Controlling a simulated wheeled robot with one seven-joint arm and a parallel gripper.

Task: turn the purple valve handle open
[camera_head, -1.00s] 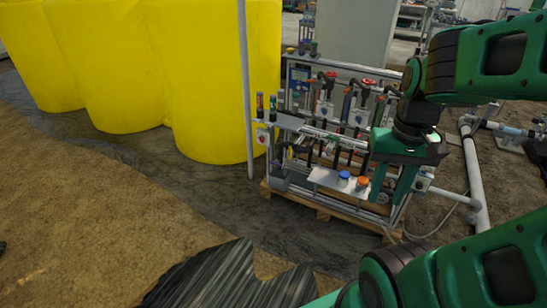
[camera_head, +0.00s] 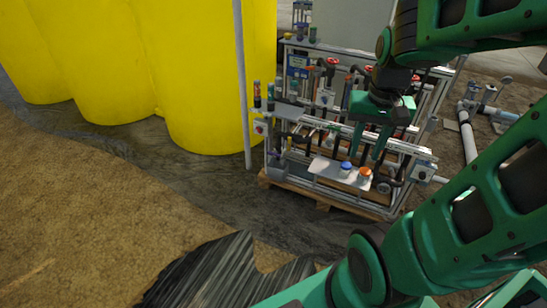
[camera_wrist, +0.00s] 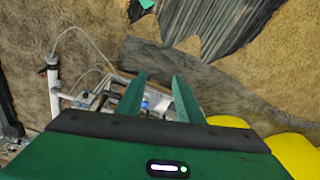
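The fertigation skid (camera_head: 315,187) stands on a wooden pallet, with pipes and several small valves. A small purplish spot (camera_head: 273,154) shows at its left end; it is too small to tell whether it is the purple valve handle. My gripper (camera_head: 370,152) points down over the right half of the skid, well to the right of that spot. Its fingers are apart with nothing held. In the wrist view, both fingers of my gripper (camera_wrist: 159,88) are spread, with a blue cap (camera_wrist: 146,103) showing below and between them. No purple handle can be made out there.
Yellow tanks (camera_head: 205,80) and a grey upright pole (camera_head: 242,90) stand left of the skid. A plate with a blue cap (camera_head: 345,168) and an orange cap (camera_head: 365,172) juts from its front. Red handwheels (camera_head: 333,61) are at the back. Open ground lies in front.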

